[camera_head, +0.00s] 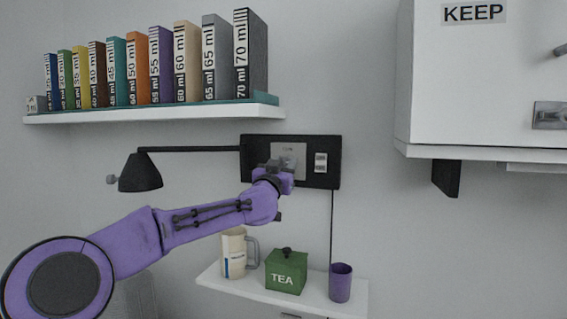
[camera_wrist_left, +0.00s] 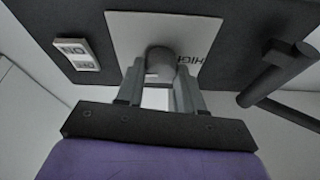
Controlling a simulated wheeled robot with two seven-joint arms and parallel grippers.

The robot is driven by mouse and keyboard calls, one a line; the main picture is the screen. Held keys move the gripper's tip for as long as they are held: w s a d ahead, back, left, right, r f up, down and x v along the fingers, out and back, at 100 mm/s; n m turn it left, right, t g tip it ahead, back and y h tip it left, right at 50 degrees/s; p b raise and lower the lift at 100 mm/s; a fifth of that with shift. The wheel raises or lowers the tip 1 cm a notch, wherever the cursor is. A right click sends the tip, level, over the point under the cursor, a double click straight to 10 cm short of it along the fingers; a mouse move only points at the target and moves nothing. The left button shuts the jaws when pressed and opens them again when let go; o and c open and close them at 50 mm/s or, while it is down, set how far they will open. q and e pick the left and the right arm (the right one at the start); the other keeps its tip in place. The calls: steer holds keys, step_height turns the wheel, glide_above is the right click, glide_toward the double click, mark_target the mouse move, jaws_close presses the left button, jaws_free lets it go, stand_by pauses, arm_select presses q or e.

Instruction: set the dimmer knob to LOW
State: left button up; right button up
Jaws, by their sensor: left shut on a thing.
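The dimmer knob (camera_wrist_left: 160,62) is a grey round knob on a light plate (camera_wrist_left: 120,30) of the black wall panel (camera_head: 320,181). In the left wrist view the word HIGH shows upside down on the plate beside the knob. My left gripper (camera_wrist_left: 160,82) is shut on the knob, one finger on each side. In the head view my left gripper (camera_head: 274,172) covers the knob and the lower part of the light plate (camera_head: 288,150). I cannot read the knob's setting. My right gripper is in neither view.
A switch (camera_head: 320,162) sits on the panel's right. A black lamp (camera_head: 141,172) hangs from its arm at left. Below, a small shelf (camera_head: 250,290) holds a mug (camera_head: 233,254), a green TEA box (camera_head: 287,272) and a purple cup (camera_head: 341,283). A white cabinet (camera_head: 475,90) is at right.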

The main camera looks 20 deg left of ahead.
arm_select(q)
steer(key=n+y+p, duration=0.1)
steer(key=n, duration=0.1)
steer(key=n+y+p, duration=0.1)
steer(key=n, duration=0.1)
steer(key=n+y, duration=0.1)
steer(key=n, duration=0.1)
steer(key=shift+r+g+p, duration=0.3)
steer(key=shift+p, duration=0.1)
steer(key=n+y+p, duration=0.1)
steer(key=n, duration=0.2)
steer(key=n+g+y+p, duration=0.1)
steer(key=n+p, duration=0.1)
steer(key=n, duration=0.1)
steer(key=shift+d, duration=0.1)
steer(key=n+p, duration=0.1)
steer(key=n, duration=0.1)
steer(key=n+g+y+p, duration=0.1)
steer(key=n+p, duration=0.1)
steer(key=n, duration=0.1)
steer(key=shift+g, duration=0.3)
steer(key=shift+n+g+p, duration=0.5)
steer(key=shift+n+p, duration=0.35)
steer(key=shift+n, duration=0.95)
steer(key=shift+f, duration=0.1)
steer(key=o, duration=1)
steer(key=shift+o, duration=0.2)
steer(key=shift+s, duration=0.1)
